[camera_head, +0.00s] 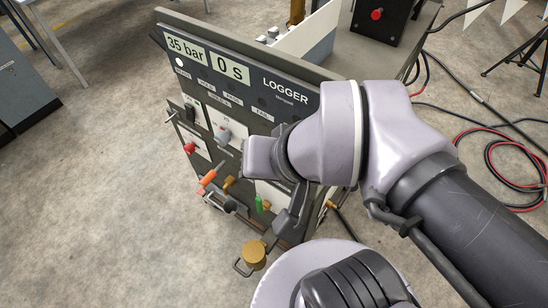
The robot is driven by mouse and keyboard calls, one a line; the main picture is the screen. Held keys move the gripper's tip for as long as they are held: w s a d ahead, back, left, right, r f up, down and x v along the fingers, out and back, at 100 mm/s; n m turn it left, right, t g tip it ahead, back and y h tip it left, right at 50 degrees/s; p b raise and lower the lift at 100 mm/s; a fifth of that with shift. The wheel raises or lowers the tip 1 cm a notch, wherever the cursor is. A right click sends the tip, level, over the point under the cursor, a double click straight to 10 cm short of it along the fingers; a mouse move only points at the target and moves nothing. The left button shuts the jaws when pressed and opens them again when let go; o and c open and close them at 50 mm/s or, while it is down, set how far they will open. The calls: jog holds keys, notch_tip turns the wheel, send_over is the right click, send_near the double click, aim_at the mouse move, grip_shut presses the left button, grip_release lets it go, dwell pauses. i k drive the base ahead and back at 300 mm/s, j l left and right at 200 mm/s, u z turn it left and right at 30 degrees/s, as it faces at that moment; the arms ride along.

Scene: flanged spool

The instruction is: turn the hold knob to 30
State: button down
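The logger panel (291,98) stands upright and tilted across the picture, with its displays reading "35 bar" and "0 S". A light grey knob (222,134) sits on a white plate on the panel's front. I cannot read its label or scale, so I cannot tell whether it is the hold knob or where it points. My wrist covers the panel's middle right. The dark grey piece below my wrist looks like my gripper (287,218), in front of the lower panel and right of the grey knob. Its fingertips are not clear, and I see nothing held.
A red knob (189,148), an orange-red handle (207,178) and a green handle (259,204) stick out of the panel. A brass cylinder (254,252) is low in front. Cables (500,150) lie on the floor at right. The floor left of the panel is clear.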

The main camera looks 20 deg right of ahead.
aim_at(223, 138)
jog(key=j+z, duration=0.2)
jog(key=z, duration=0.2)
jog(key=i+j+z, duration=0.1)
jog(key=z, duration=0.3)
jog(key=j+z, duration=0.3)
jog(key=z, duration=0.15)
